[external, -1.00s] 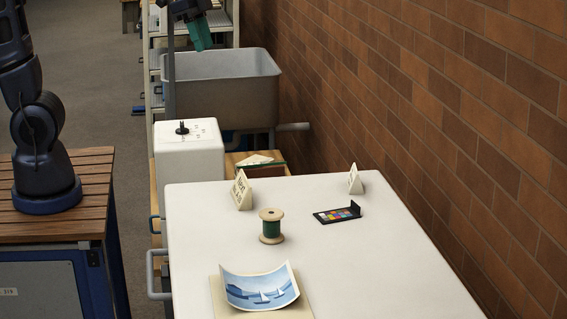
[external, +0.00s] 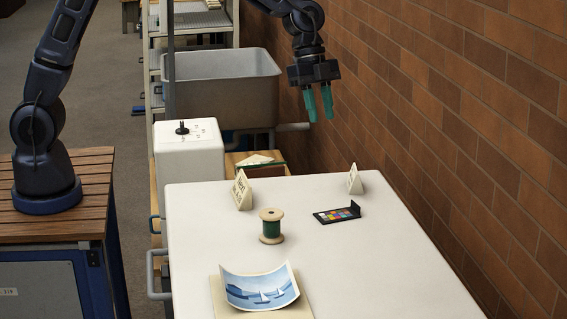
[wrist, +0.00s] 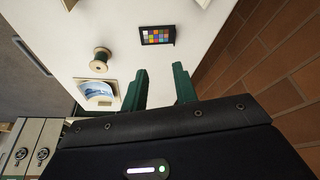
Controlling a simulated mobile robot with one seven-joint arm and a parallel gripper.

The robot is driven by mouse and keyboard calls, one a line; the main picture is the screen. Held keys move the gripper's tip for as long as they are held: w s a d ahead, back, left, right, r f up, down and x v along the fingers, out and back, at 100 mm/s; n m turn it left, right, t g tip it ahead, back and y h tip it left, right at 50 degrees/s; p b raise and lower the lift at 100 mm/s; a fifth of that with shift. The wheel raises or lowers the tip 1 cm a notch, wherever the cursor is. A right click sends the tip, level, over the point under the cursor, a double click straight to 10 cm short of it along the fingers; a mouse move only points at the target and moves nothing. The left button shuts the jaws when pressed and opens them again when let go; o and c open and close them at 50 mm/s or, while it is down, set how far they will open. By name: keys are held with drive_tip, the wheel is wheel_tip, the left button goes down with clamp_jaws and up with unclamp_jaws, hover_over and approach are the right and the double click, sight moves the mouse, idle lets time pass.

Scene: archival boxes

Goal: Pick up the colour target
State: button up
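The colour target (external: 334,215) is a small dark card with bright colour patches and a raised black edge at its right end. It lies on the white tabletop (external: 380,270), toward the right side. In the wrist view the colour target (wrist: 157,35) lies beyond the fingertips, near the table's edge by the wall. My gripper (external: 319,103) hangs above and behind the far edge of the table, fingers pointing down. Its two green fingers also show in the wrist view (wrist: 161,78), spread apart with nothing between them. It is open and clear of the target.
A thread spool (external: 271,226) stands left of the target, and a curled sailboat picture (external: 258,290) lies in front. Two small tent cards (external: 242,190) (external: 355,180) stand near the far edge. A brick wall (external: 470,130) runs along the right.

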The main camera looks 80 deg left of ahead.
drive_tip(key=m, duration=0.2)
approach(353, 212)
drive_tip(key=shift+g+h, duration=0.3)
drive_tip(key=x, duration=0.3)
drive_tip(key=w+x, duration=0.1)
drive_tip(key=x, duration=0.2)
drive_tip(key=shift+w+a+f, duration=0.1)
drive_tip(key=shift+f, duration=0.15)
clamp_jaws()
